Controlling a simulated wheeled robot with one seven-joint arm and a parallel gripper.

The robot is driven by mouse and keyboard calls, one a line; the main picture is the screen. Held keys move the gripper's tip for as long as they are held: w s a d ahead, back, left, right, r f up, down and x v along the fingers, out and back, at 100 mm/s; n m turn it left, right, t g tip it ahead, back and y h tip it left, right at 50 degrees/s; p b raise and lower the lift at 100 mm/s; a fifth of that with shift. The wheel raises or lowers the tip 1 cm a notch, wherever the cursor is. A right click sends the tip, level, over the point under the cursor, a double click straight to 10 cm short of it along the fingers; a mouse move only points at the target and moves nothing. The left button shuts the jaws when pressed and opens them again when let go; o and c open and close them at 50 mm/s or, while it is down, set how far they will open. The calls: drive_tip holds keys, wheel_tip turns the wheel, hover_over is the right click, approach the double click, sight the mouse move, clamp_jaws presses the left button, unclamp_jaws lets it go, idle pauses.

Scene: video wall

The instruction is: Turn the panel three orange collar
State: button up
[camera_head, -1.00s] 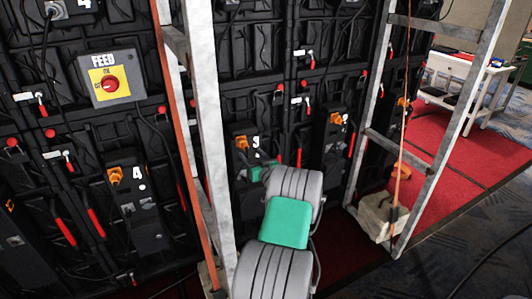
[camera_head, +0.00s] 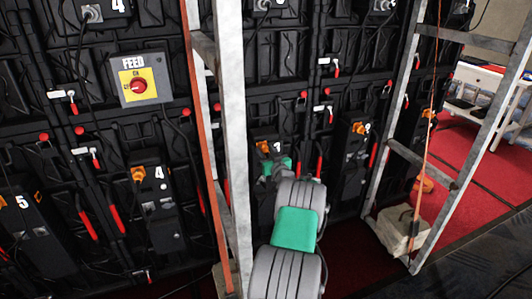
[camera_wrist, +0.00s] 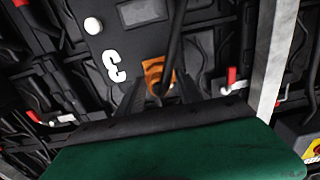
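The orange collar (camera_head: 264,146) of panel three sits on a dark box (camera_head: 278,158) with a white 3, low on the black wall, behind the ladder-like metal frame. In the wrist view the collar (camera_wrist: 153,72) is just beyond my fingertips, and the large 3 shows to its left. A dark cable runs from the collar upward and partly covers it. My gripper (camera_wrist: 160,88) has its two dark fingers apart, pointing at the collar with a gap between them. Whether they touch it I cannot tell. In the head view my arm hides the lower part of the box.
Grey metal uprights (camera_head: 233,130) stand close left of my arm, and another frame (camera_head: 395,130) stands to the right with a pale weight block (camera_head: 398,228) at its foot. Other panels with orange collars (camera_head: 138,174) and a FEED switch (camera_head: 139,84) are on the wall.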

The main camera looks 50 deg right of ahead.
clamp_jaws()
drive_tip(key=shift+f+m+b, duration=0.1)
drive_tip(key=shift+m+b, duration=0.2)
drive_tip(key=shift+b, duration=0.15)
drive_tip(key=shift+m+b, duration=0.3)
drive_tip(key=m+b, duration=0.2)
drive_tip(key=shift+f+m+b, duration=0.1)
drive_tip(key=shift+m+b, duration=0.2)
drive_tip(key=shift+m, duration=0.1)
drive_tip(key=m+b, duration=0.2)
drive_tip(key=m, duration=0.2)
drive_tip(key=shift+s+d+m, duration=0.1)
drive_tip(key=shift+m, duration=0.3)
